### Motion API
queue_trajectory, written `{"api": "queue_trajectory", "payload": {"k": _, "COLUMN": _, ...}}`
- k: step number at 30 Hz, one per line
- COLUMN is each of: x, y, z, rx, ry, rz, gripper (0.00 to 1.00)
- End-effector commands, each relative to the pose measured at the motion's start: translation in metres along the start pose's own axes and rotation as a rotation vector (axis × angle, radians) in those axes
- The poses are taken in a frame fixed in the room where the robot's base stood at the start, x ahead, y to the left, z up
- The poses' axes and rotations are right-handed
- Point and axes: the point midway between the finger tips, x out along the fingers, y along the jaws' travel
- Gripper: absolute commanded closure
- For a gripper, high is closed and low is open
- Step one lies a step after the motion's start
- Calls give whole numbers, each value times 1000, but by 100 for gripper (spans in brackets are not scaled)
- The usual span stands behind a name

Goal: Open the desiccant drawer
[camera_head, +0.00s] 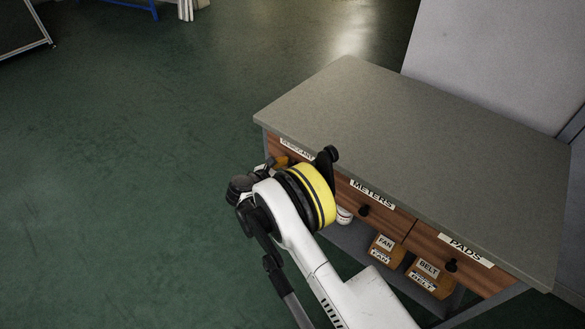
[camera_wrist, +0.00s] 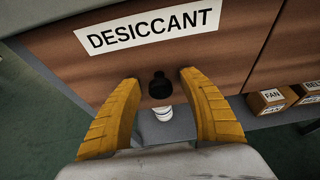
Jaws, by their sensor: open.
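The desiccant drawer (camera_wrist: 70,63) has a brown wood front with a white DESICCANT label (camera_wrist: 148,30) and shows in the wrist view. Its black round knob (camera_wrist: 159,86) sits below the label. My gripper (camera_wrist: 161,76) has yellow ribbed fingers, open, one on each side of the knob with a gap to it. In the head view the label (camera_head: 297,149) shows at the left end of the bench front, and my arm hides most of that drawer. My gripper (camera_head: 281,162) is partly hidden there by my wrist. The drawer front looks flush with the bench.
The bench has a bare grey top (camera_head: 420,140). To the right are the METERS drawer (camera_head: 385,213) and PADS drawer (camera_head: 475,267) with black knobs. Below stand boxes labelled FAN (camera_head: 385,250) and BELT (camera_head: 428,280), and a white round object (camera_wrist: 162,113). The green floor at left is clear.

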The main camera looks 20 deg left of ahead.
Motion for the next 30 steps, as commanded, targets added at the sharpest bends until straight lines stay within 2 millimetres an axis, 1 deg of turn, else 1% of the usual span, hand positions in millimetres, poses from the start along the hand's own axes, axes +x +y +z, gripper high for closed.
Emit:
{"api": "queue_trajectory", "payload": {"k": 5, "x": 0, "y": 0, "z": 0, "rx": 0, "ry": 0, "rz": 0, "gripper": 51}}
{"api": "queue_trajectory", "payload": {"k": 6, "x": 0, "y": 0, "z": 0, "rx": 0, "ry": 0, "rz": 0, "gripper": 58}}
{"api": "queue_trajectory", "payload": {"k": 8, "x": 0, "y": 0, "z": 0, "rx": 0, "ry": 0, "rz": 0, "gripper": 77}}
{"api": "queue_trajectory", "payload": {"k": 9, "x": 0, "y": 0, "z": 0, "rx": 0, "ry": 0, "rz": 0, "gripper": 89}}
{"api": "queue_trajectory", "payload": {"k": 10, "x": 0, "y": 0, "z": 0, "rx": 0, "ry": 0, "rz": 0, "gripper": 98}}
{"api": "queue_trajectory", "payload": {"k": 11, "x": 0, "y": 0, "z": 0, "rx": 0, "ry": 0, "rz": 0, "gripper": 100}}
{"api": "queue_trajectory", "payload": {"k": 16, "x": -1, "y": 0, "z": 0, "rx": 0, "ry": 0, "rz": 0, "gripper": 100}}
{"api": "queue_trajectory", "payload": {"k": 20, "x": -8, "y": 0, "z": -3, "rx": 0, "ry": 0, "rz": 1, "gripper": 100}}
{"api": "queue_trajectory", "payload": {"k": 23, "x": -20, "y": 0, "z": -8, "rx": -1, "ry": 1, "rz": 1, "gripper": 100}}
{"api": "queue_trajectory", "payload": {"k": 26, "x": -37, "y": 0, "z": -15, "rx": -2, "ry": 1, "rz": 2, "gripper": 100}}
{"api": "queue_trajectory", "payload": {"k": 30, "x": -68, "y": 1, "z": -28, "rx": -2, "ry": 1, "rz": 3, "gripper": 100}}
